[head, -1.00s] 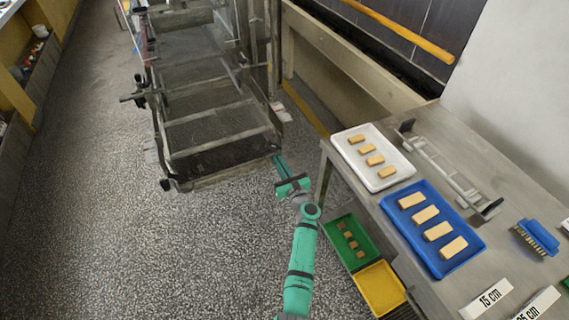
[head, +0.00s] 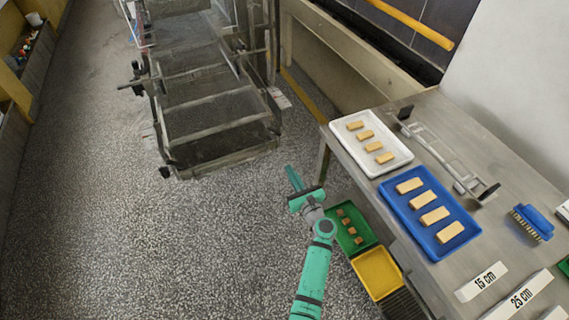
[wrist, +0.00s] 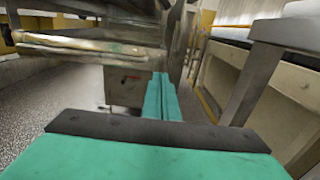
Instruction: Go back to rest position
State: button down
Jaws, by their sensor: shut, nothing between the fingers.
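My gripper (head: 294,180) is teal with a dark band at its base. In the head view it hangs over the speckled floor, left of the steel table and just short of the enrober's near end. Its two fingers lie together with nothing between them; they also show pressed together in the wrist view (wrist: 161,98). The enrober (head: 215,125) with its mesh belt stands ahead and to the left, apart from the gripper.
The steel table (head: 455,125) on the right bears a white tray (head: 389,167) and a blue tray (head: 424,188), each with several bars. A green tray (head: 345,246) and a yellow tray (head: 378,273) sit low beside it. Floor (head: 170,240) to the left is clear.

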jog(key=s+f+n+g+h, duration=0.1)
jog(key=s+f+n+h, duration=0.15)
jog(key=s+f, duration=0.4)
jog(key=s+f+n+g+h, duration=0.1)
jog(key=s+f+n, duration=0.3)
jog(key=s, duration=0.5)
jog(key=s+n+g+h, duration=0.1)
jog(key=s+n+h, duration=0.2)
jog(key=s+n, duration=0.85)
jog(key=s+a+r+n+t, duration=0.1)
jog(key=s+a+r+n, duration=0.1)
jog(key=s+r+n, duration=0.4)
jog(key=s+a+r+n, duration=0.2)
jog(key=s+r+n, duration=0.5)
jog(key=s+r, duration=0.8)
jog(key=s, duration=0.3)
jog(key=shift+s+a+n+t, duration=0.2)
jog(key=shift+n+t, duration=0.1)
jog(key=shift+t, duration=0.1)
